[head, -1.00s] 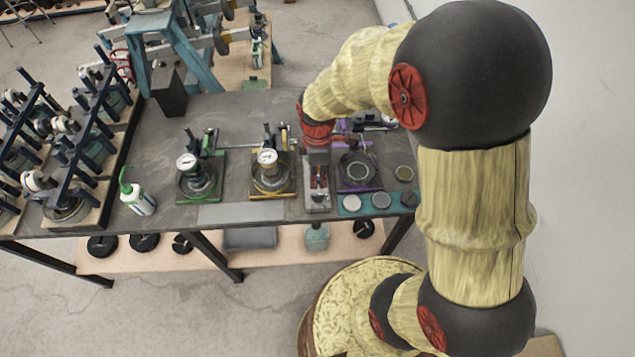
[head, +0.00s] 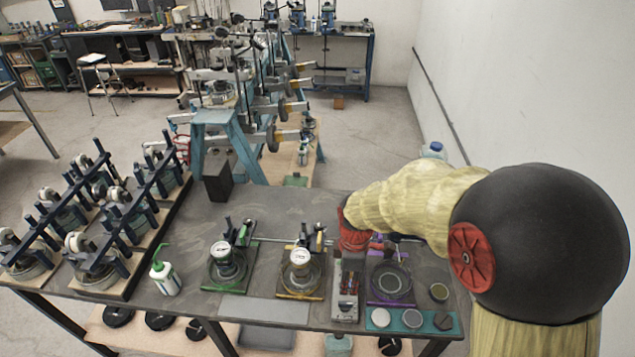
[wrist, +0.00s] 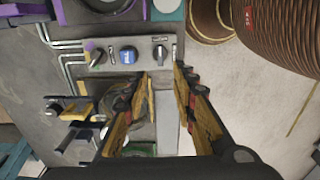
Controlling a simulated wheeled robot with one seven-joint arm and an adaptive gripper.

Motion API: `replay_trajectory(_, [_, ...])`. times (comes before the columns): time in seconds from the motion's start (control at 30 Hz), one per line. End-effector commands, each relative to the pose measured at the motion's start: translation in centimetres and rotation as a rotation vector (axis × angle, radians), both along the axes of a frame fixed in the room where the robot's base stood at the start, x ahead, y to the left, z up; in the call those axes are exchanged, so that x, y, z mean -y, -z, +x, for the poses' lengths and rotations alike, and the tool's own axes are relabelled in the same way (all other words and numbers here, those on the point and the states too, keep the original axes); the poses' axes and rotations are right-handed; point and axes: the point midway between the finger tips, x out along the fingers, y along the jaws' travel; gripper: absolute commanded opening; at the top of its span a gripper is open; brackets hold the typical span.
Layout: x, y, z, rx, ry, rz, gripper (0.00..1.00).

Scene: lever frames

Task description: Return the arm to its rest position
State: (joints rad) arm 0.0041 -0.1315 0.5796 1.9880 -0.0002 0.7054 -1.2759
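My arm (head: 415,205) reaches from the right over the bench in the head view, with its red wrist joint (head: 352,235) above a grey control box (head: 345,297). The gripper fingers cannot be made out in the head view. In the wrist view, the two fingers of my gripper (wrist: 165,72) are apart at the tips, with nothing held between them. They point towards the front edge of the bench, beside the control box with its knobs (wrist: 128,55). I cannot tell how high above the bench the tips are.
Gauge fixtures, one green (head: 227,262) and one yellow (head: 300,262), stand left of the control box. A purple-based fixture (head: 390,283) is to its right. A green-capped bottle (head: 165,275) and lever frames (head: 95,220) are further left. A white wall (head: 530,80) rises at right.

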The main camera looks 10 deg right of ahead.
Motion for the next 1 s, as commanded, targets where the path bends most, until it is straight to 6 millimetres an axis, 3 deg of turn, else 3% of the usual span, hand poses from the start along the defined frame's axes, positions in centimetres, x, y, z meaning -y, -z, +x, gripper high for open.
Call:
replay_trajectory(0.17, [0.0,0.0,0.0,-0.001,0.034,0.000,0.27])
replay_trajectory(0.27, [0.0,0.0,-0.3,-0.010,0.141,-0.001,0.27])
replay_trajectory(0.4, [0.0,0.3,-2.8,-0.062,0.396,-0.012,0.27])
replay_trajectory(0.57, [0.0,-2.5,-5.4,-0.041,0.724,-0.016,0.27])
replay_trajectory(0.8, [-0.1,-7.4,-9.8,0.118,1.159,0.077,0.27])
replay_trajectory(1.0, [-0.1,-9.9,-12.9,0.281,1.267,0.208,0.27])
